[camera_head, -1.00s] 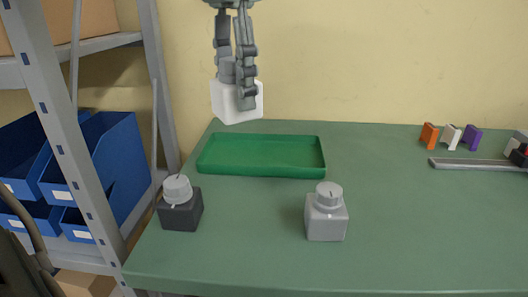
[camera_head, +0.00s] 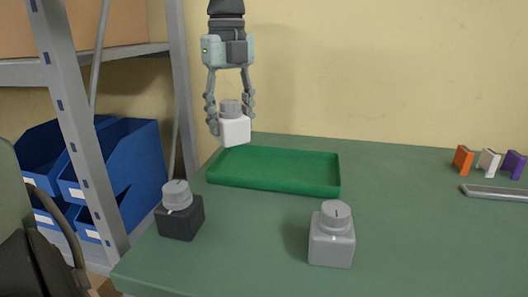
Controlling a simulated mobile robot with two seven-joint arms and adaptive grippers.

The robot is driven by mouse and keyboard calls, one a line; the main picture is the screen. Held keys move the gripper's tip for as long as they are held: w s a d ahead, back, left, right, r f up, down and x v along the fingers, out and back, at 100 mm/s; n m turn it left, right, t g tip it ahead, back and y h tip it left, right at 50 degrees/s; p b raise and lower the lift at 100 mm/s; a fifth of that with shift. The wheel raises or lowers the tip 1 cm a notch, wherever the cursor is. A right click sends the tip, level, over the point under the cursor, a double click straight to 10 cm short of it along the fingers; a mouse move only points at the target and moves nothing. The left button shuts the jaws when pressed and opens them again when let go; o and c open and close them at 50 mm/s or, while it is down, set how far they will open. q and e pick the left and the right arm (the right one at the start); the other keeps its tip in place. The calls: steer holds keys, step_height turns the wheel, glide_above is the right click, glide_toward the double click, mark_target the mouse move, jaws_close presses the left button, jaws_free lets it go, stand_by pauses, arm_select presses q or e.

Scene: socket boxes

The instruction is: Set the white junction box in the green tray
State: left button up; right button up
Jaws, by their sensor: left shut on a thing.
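The white junction box (camera_head: 234,131) with a grey knob on top is held in my left gripper (camera_head: 230,108), whose fingers are shut on it from both sides. The box hangs upright in front of the wall, over the back left part of the green tray (camera_head: 275,187) in the picture. Its exact height above the tray is hard to tell. The tray lies empty on the green table. My right gripper is not in view.
A black box with a grey knob (camera_head: 180,219) stands at the table's left edge. A grey box (camera_head: 331,243) stands in front of the tray. Orange, white and purple pieces (camera_head: 488,162) and a metal bar (camera_head: 495,192) lie at right. A shelf with blue bins (camera_head: 128,175) is at left.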

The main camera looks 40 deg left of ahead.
arm_select(q)
steer(key=w+d+f, duration=0.2)
steer(key=w, duration=0.1)
steer(key=w+f, duration=0.1)
steer(key=w, duration=0.1)
steer(key=shift+w+d+f, duration=0.2)
steer(key=shift+d+f, duration=0.1)
steer(key=shift+d, duration=0.1)
steer(key=shift+f, duration=1.95)
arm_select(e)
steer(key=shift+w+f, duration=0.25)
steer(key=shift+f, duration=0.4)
arm_select(q)
steer(key=shift+f, duration=0.1)
